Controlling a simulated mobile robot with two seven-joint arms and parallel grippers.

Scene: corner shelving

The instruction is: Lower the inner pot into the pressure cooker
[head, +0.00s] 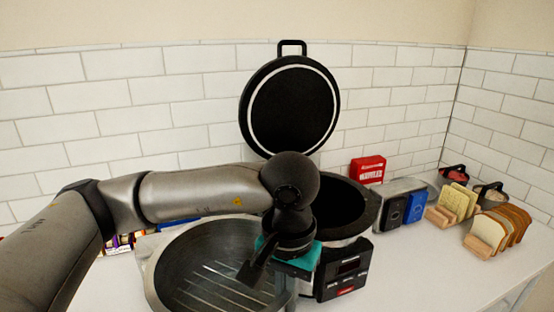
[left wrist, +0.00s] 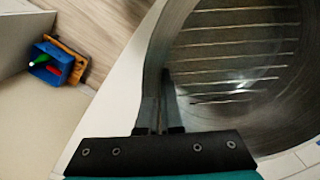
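The inner pot (head: 185,262) is a wide grey metal bowl with lined markings inside, left of the pressure cooker in the head view. Its wall also fills the right of the left wrist view (left wrist: 215,100). The pressure cooker (head: 345,205) has a dark open mouth, a front control panel and its round black lid (head: 293,105) raised behind. My left gripper (left wrist: 158,95) is shut on the pot's rim, on the side nearest the cooker. My left forearm hides part of the pot's far rim. I cannot tell if the pot touches the counter. My right gripper is out of view.
Right of the cooker stand a red box (head: 367,170), a toaster (head: 400,203) and bread slices in racks (head: 497,230). Small packages (head: 118,243) sit behind the pot at left. The front right counter (head: 430,275) is clear. A blue container (left wrist: 45,65) shows in the left wrist view.

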